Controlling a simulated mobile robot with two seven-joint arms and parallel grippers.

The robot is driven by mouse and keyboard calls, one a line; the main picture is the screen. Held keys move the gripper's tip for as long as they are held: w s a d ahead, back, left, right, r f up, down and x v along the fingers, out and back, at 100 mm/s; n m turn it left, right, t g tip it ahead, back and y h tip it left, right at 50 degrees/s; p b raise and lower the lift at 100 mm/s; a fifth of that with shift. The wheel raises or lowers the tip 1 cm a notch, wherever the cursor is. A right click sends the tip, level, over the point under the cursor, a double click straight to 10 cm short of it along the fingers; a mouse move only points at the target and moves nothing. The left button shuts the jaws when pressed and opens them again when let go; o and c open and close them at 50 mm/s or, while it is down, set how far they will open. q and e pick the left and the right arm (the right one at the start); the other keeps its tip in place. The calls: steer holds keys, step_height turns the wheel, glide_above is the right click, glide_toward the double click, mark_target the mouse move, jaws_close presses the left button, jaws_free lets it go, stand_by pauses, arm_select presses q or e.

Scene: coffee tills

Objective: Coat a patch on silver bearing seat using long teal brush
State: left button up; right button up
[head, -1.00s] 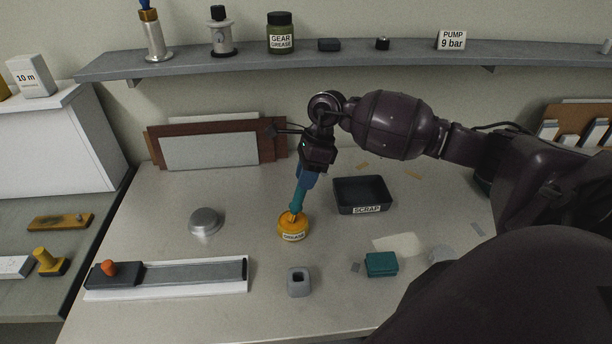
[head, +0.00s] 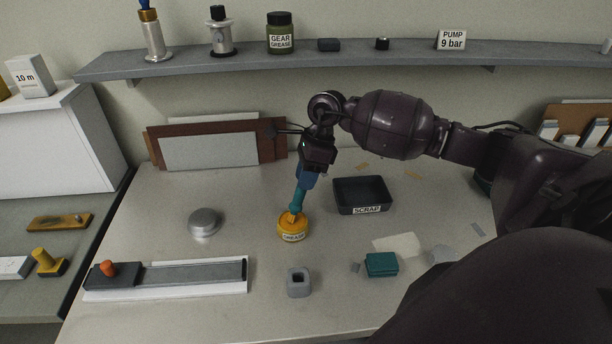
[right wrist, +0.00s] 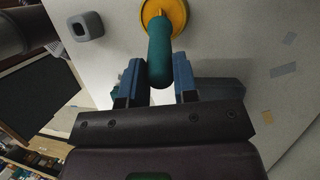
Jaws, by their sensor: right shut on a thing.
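My right gripper (head: 306,180) is shut on the long teal brush (head: 298,199), which points down. The brush's lower end is at the yellow grease tin (head: 292,230); its tip is hidden inside or against the tin. In the right wrist view the teal handle (right wrist: 160,52) sits between the blue fingers (right wrist: 160,82), with the tin (right wrist: 172,12) beyond it. A round silver disc (head: 205,222), which looks like the bearing seat, lies on the table left of the tin, apart from the brush. My left gripper is not in view.
A black SCRAP tray (head: 362,194) stands right of the tin. A grey holder with a square hole (head: 299,282) and a teal block (head: 381,264) are in front. A slide rail unit (head: 190,272) lies front left. The table between disc and tin is clear.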

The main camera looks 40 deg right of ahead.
steer(key=shift+s+f, duration=0.1)
steer(key=shift+r+p, duration=0.85)
steer(key=shift+r, duration=1.05)
steer(key=shift+r+p, duration=0.65)
steer(key=shift+r, duration=1.05)
